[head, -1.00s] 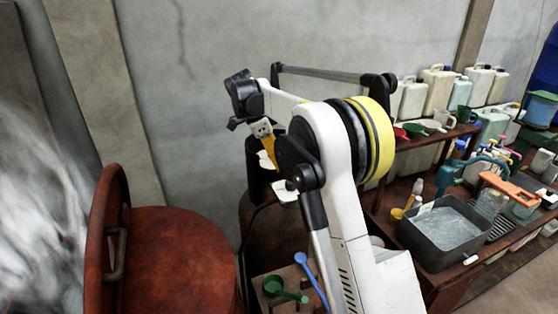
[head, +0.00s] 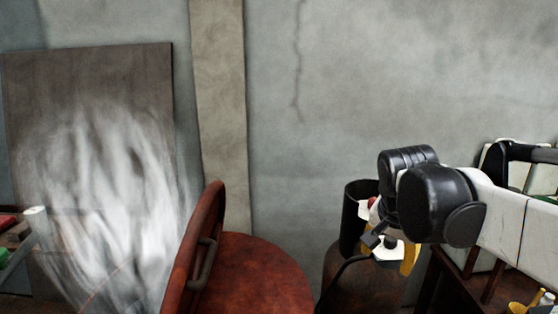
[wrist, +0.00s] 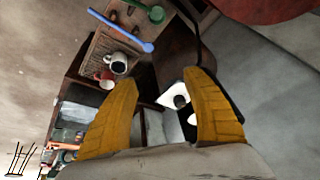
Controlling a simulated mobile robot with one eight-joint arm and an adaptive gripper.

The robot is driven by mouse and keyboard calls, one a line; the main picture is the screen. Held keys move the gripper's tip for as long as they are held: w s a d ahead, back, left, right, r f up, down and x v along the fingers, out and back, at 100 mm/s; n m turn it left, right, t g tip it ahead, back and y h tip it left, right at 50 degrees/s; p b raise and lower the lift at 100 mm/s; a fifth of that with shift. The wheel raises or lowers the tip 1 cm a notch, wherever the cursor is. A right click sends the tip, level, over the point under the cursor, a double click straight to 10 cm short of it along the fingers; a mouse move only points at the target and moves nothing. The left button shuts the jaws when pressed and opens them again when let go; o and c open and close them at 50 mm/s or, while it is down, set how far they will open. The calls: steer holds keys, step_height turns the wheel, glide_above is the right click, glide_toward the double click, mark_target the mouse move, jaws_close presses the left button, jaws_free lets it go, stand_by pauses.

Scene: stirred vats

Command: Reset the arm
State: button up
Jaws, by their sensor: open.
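My gripper (wrist: 160,88) shows in the wrist view as two yellow fingers spread apart, with nothing between them. In the head view one yellow finger (head: 410,259) shows below my black wrist joints. The other finger is mostly hidden there. My arm comes in from the right edge, and its white link runs to the black joints at right of centre. The gripper hangs pointing down near a dark upright cylinder (head: 354,215) and a rusty vat (head: 343,272).
A rust-red vat (head: 265,275) with a raised lid (head: 203,245) stands left of the arm. White vapour (head: 115,190) blurs the left side. In the wrist view, a blue spoon (wrist: 120,30), a green scoop (wrist: 156,13) and a mug (wrist: 119,63) lie on a wooden rack.

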steer(key=s+a+f+n+t+y+b, duration=0.1)
steer(key=s+a+f+n+t+b, duration=0.2)
steer(key=s+f+n, duration=0.5)
steer(key=s+a+f+b, duration=0.1)
steer(key=s+f, duration=0.3)
steer(key=s, duration=0.2)
steer(key=shift+s+f+y, duration=0.35)
steer(key=shift+f+y, duration=0.05)
